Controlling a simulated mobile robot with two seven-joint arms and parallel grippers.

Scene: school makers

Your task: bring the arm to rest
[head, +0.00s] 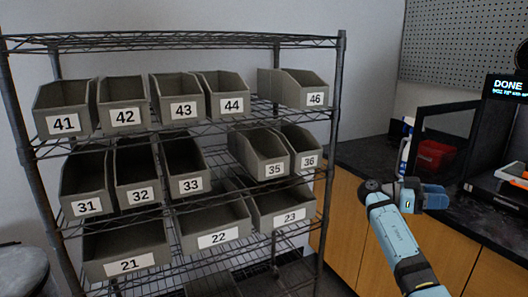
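My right arm (395,240) comes in from the lower right, light blue with black bands. It reaches up in front of the wooden cabinet and the dark counter. Its end, with my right gripper (433,197), shows as a dark joint and a small blue block at counter height. The fingers cannot be made out, so I cannot tell whether they are open or shut. I see nothing held there. My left gripper and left arm are out of view.
A wire shelf rack (340,130) with numbered grey bins fills the left and middle. At right, a dark counter (365,157) on wooden cabinets (345,215) carries a dark-framed machine (445,145) with a red item inside. A screen (508,87) reads "DONE". A stool (22,268) stands lower left.

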